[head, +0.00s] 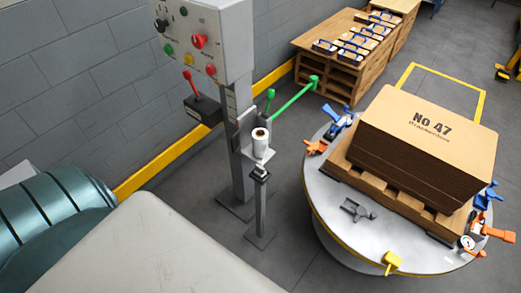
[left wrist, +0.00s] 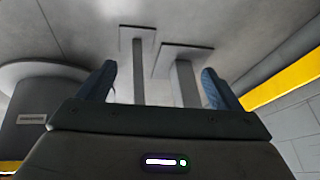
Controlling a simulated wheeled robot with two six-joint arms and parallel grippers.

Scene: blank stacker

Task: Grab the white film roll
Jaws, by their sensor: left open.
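The white film roll (head: 260,143) stands upright on a small stand beside the grey control post in the middle of the head view. A brown core shows at its top. My left gripper (left wrist: 160,85) is seen only in the left wrist view, with its two blue-grey fingers wide apart and nothing between them. Beyond the fingers are the two posts and their floor plates. The film roll does not show in the left wrist view. No gripper shows in the head view, and my right gripper is not seen.
The control box (head: 202,38) with buttons and a green lever arm (head: 290,97) are close to the roll. A round turntable (head: 330,215) with a pallet of cardboard blanks (head: 425,140) stands to the right. Grey floor lies between.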

